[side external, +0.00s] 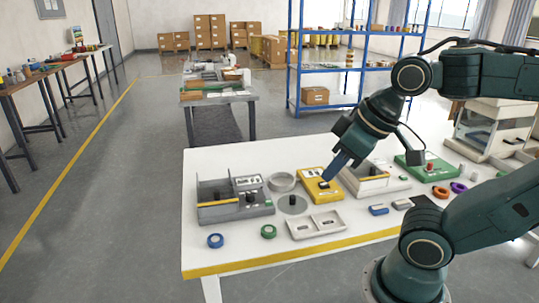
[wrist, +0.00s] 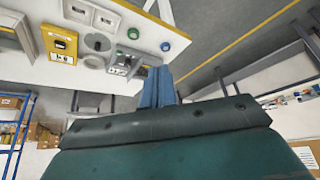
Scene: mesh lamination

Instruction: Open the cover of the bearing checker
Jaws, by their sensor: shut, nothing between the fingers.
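I cannot tell for sure which device is the bearing checker, and no part is clearly recognisable as its cover. A grey device (side external: 235,203) with black posts and a small panel stands at the table's left; it shows beyond my fingers in the wrist view (wrist: 118,67). A yellow device (side external: 313,184) with a white panel lies right of it and shows in the wrist view (wrist: 61,42). My gripper (side external: 330,180) has blue fingers, shut and empty, pointing down near the yellow device; contact is unclear. The fingers also show in the wrist view (wrist: 160,72).
The white table (side external: 210,165) has a yellow front edge. A pale tray (side external: 316,225), a grey ring dish (side external: 281,182), blue ring (side external: 215,241) and green ring (side external: 268,231) lie around the devices. A pale box (side external: 371,182) and green board (side external: 415,166) stand to the right.

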